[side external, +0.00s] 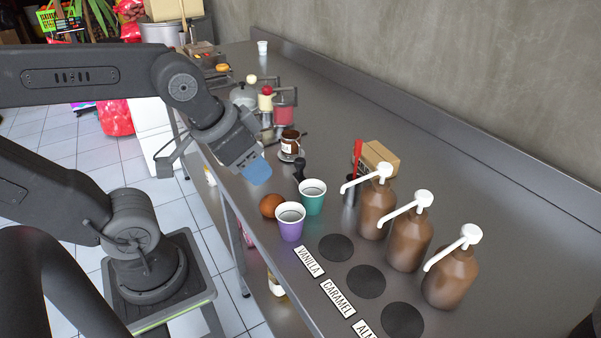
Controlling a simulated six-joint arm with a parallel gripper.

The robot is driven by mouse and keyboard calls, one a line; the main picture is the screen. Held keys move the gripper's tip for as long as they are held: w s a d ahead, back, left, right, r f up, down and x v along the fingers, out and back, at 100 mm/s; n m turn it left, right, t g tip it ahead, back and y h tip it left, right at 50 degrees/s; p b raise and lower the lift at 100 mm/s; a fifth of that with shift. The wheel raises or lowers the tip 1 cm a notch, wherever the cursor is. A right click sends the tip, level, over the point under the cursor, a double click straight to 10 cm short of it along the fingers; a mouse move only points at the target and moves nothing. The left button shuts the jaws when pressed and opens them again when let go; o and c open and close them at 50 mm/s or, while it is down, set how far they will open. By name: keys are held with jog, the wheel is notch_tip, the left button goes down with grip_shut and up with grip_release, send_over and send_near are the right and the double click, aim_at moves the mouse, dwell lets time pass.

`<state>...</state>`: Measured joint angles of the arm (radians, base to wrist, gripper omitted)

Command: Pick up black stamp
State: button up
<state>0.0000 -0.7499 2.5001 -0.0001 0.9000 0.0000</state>
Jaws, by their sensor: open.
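A small black upright object with a knob-like top, which looks like the black stamp (299,171), stands on the steel counter (445,177). It is behind the green cup and in front of a small brown jar. My gripper (257,172) is above the counter's left edge, to the left of the stamp and apart from it. Its blue fingers point down, and it is open and holds nothing that I can see. The gap between the fingers is hidden from this side.
A green cup (313,198), a purple cup (290,222) and a brown ball (270,205) stand close in front of the stamp. The brown jar (289,146) is behind it. Pump bottles (407,240) stand to the right.

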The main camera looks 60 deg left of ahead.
jog(key=o, duration=0.3)
jog(key=n+g+y, duration=0.1)
jog(key=n+g, duration=0.5)
jog(key=n, duration=1.2)
send_over(300, 160)
jog(key=d, duration=0.1)
notch_tip(300, 160, down, 4)
jog(key=f, duration=0.5)
jog(key=a+f, duration=0.1)
jog(key=f, duration=0.8)
jog(key=shift+a, duration=0.2)
